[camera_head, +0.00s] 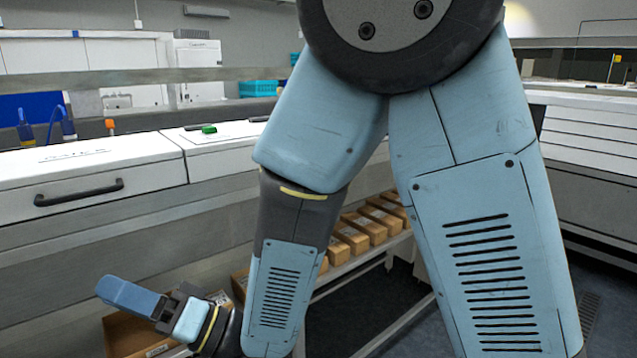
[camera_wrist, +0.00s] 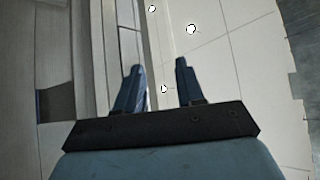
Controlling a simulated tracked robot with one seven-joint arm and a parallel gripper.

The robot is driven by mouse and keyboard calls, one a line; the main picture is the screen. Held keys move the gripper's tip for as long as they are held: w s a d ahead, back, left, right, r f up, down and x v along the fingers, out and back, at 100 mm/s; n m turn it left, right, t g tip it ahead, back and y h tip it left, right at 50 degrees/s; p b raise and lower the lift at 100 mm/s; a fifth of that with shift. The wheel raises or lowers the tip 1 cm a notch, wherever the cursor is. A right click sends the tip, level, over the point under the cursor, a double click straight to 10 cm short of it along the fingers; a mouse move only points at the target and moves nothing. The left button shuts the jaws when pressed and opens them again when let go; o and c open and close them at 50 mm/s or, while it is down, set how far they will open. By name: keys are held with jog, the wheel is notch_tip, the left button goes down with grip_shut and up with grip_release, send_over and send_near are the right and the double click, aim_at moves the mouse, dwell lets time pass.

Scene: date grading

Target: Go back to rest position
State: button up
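My gripper (camera_wrist: 160,72) shows two dark blue fingers standing apart, with nothing between them in the wrist view. In the head view my gripper (camera_head: 112,290) is at the lower left, low in front of the white-topped counter, with its fingers pointing left. From there the fingers overlap. My blue arm fills the middle of the head view and hides part of the counter and shelf.
A white counter (camera_head: 80,165) with a black handle (camera_head: 78,192) runs along the left. A cardboard box (camera_head: 135,338) lies behind and below my gripper. Several small brown boxes (camera_head: 362,228) line a low shelf behind my arm. White drawers (camera_head: 590,135) stand right.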

jog(key=w+d+r+m+t+h, duration=0.1)
jog(key=w+d+m+t+h, duration=0.1)
jog(key=w+d+t+h, duration=0.7)
jog(key=w+d+r+m+t+h, duration=0.2)
jog(key=w+d+t+h, duration=0.3)
jog(key=w, duration=0.8)
jog(key=w+d+m+h, duration=0.2)
jog(key=w+d+h, duration=0.15)
jog(key=d, duration=1.15)
jog(key=s+d+m+g+h, duration=0.2)
jog(key=s+d+g+h, duration=0.4)
jog(key=s+d, duration=1.2)
jog(key=shift+s+d+f+g+h, duration=0.15)
jog(key=shift+s+d+g+h, duration=0.2)
jog(key=shift+d, duration=0.6)
jog(key=shift+w, duration=0.1)
